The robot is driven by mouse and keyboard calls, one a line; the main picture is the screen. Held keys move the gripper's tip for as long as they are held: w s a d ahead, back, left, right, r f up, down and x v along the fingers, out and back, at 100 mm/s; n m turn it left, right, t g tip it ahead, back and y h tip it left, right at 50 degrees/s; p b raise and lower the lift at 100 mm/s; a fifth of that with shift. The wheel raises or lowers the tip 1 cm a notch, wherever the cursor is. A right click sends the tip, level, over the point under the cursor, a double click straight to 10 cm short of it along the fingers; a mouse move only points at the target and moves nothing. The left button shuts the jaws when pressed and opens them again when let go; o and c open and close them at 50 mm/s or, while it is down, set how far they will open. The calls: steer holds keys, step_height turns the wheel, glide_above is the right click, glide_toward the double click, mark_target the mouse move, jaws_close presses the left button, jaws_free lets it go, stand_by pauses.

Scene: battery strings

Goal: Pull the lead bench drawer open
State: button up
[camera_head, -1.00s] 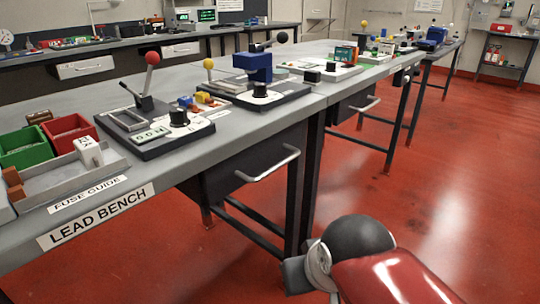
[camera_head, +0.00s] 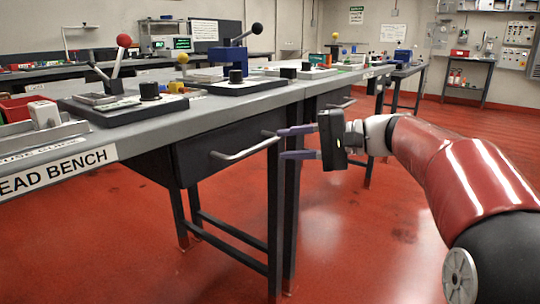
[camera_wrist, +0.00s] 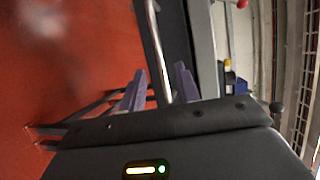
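The lead bench drawer (camera_head: 195,155) is a dark box under the grey bench top and looks shut. Its silver bar handle (camera_head: 240,153) sticks out from the front and slants toward the right. My gripper (camera_head: 281,143) is beside the handle's right end, its two purple fingers apart and pointing left at it. In the wrist view the handle (camera_wrist: 160,45) runs down between the spread fingers (camera_wrist: 160,80), with a gap on each side. I cannot tell how deep the bar sits between them. The handle's lower end is hidden by the gripper body in that view.
The bench top (camera_head: 215,108) carries switch panels with a red-knobbed lever (camera_head: 124,41) and a blue device (camera_head: 228,61). Dark bench legs (camera_head: 275,220) stand below the drawer. A second bench continues behind. The red floor in front is clear.

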mark_target(262, 146)
steer(key=x, duration=0.7)
steer(key=shift+a+b, duration=0.15)
steer(key=shift+b, duration=0.15)
jaws_close()
